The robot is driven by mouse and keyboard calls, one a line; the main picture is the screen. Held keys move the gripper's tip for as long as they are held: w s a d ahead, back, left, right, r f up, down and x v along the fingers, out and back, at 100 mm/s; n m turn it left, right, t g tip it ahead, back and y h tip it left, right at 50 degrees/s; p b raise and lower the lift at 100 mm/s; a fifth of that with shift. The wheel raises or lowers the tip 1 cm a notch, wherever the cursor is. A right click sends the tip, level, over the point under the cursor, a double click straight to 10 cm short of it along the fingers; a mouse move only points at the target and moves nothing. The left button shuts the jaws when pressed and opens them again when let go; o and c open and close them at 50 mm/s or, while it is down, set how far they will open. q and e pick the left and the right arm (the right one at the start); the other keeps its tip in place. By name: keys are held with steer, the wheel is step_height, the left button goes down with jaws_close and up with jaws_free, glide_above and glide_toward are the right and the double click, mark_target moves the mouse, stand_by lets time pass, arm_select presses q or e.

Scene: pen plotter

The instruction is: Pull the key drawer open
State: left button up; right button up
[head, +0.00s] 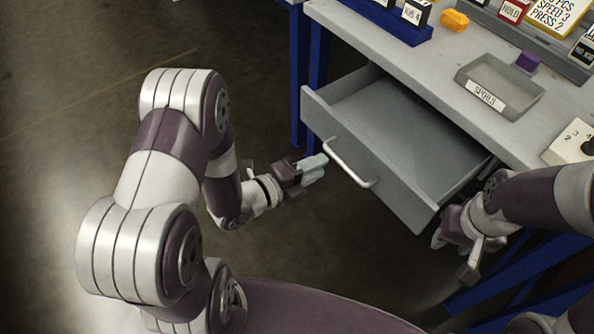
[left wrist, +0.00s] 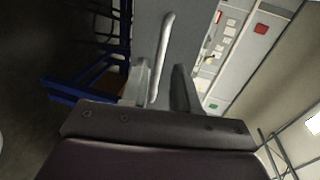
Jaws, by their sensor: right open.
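The grey drawer (head: 385,165) stands pulled out from the bench, and its visible inside looks empty. Its pale bar handle (head: 348,165) is on the front panel. My left gripper (head: 318,167) is at the near left end of this handle, pointing at the drawer front. In the left wrist view the handle (left wrist: 163,55) runs up between the two spread fingers of my left gripper (left wrist: 163,85), with a gap beside it. My right gripper (head: 455,255) is open and empty, low by the drawer's right front corner.
The bench top (head: 440,75) carries a grey tray labelled SPOILS (head: 490,92), a purple block (head: 528,62), an orange piece (head: 454,20) and a blue rack (head: 395,27). Blue bench legs (head: 312,80) stand beside the drawer. The floor at left is clear.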

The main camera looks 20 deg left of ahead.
arm_select(q)
steer(key=v, duration=0.6)
steer(key=shift+p, duration=0.35)
steer(key=shift+s, duration=0.1)
